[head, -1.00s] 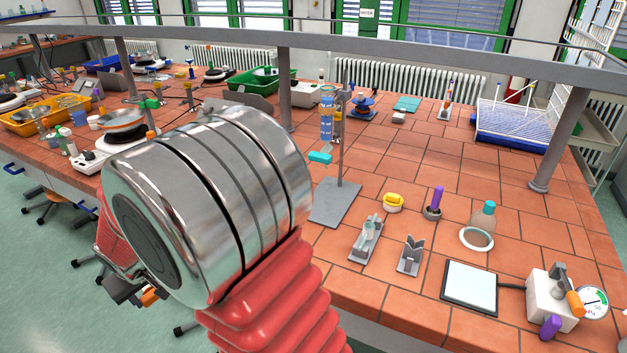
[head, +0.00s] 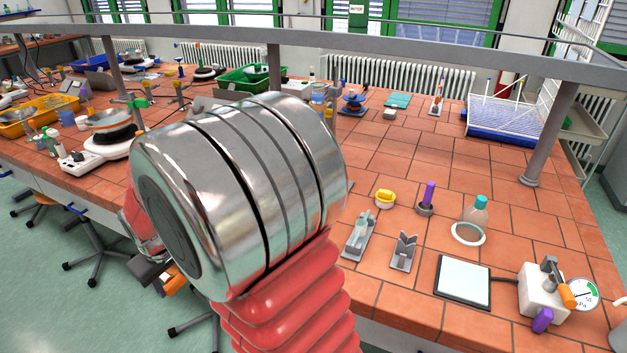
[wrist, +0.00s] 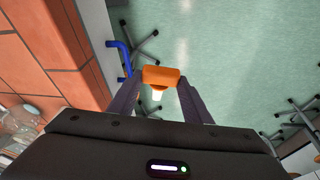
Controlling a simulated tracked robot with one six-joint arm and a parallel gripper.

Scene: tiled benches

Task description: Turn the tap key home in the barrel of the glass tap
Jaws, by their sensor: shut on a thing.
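My gripper (wrist: 158,90) is shut on an orange piece with a short pale tip, which looks like the tap key (wrist: 162,76). In the wrist view it hangs over the floor, beyond the bench edge. In the head view my gripper (head: 160,276) shows low at the left, with a bit of orange between its jaws. A pale, clear piece that looks like the glass tap (head: 361,229) rests in a grey holder (head: 357,246) on the bench, right of my arm. Its barrel opening is too small to make out.
Right of the holder stand a grey V-shaped rest (head: 403,252), a yellow-topped dish (head: 385,196), a purple-handled piece (head: 428,195), a flask (head: 475,212), a flat pad (head: 462,281) and a gauge unit (head: 545,290). My arm hides much of the bench's middle.

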